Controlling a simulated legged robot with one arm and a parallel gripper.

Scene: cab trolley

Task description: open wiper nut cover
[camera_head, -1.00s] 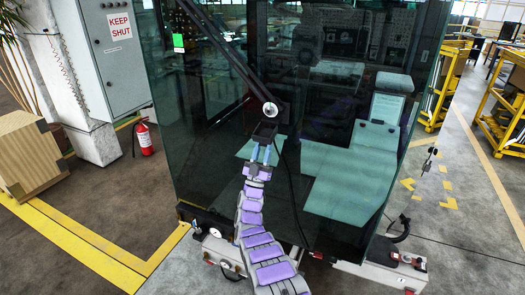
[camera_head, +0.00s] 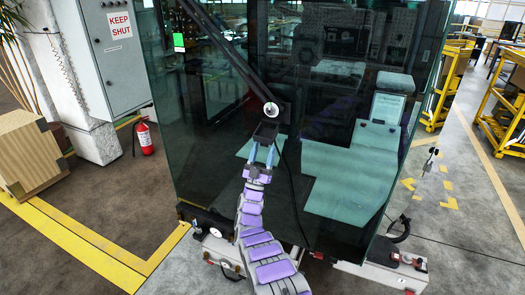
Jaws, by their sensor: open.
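The wiper arm (camera_head: 222,50) runs diagonally down the glass front of the cab to a dark pivot block. A round white-and-grey nut (camera_head: 270,109) shows at the pivot. A dark cover (camera_head: 266,131) hangs below the nut, tilted out from the pivot, and looks swung open. My gripper (camera_head: 263,155) is just below the cover with its two light-blue fingers pointing up and apart. The fingertips are close to the cover's lower edge; I cannot tell whether they touch it.
The cab glass (camera_head: 330,190) stands right behind the wiper pivot. A black hose (camera_head: 292,190) hangs from the pivot to the right of my arm. A fire extinguisher (camera_head: 144,137) and a wooden crate (camera_head: 30,155) stand at the left. Yellow racks (camera_head: 505,115) stand at the right.

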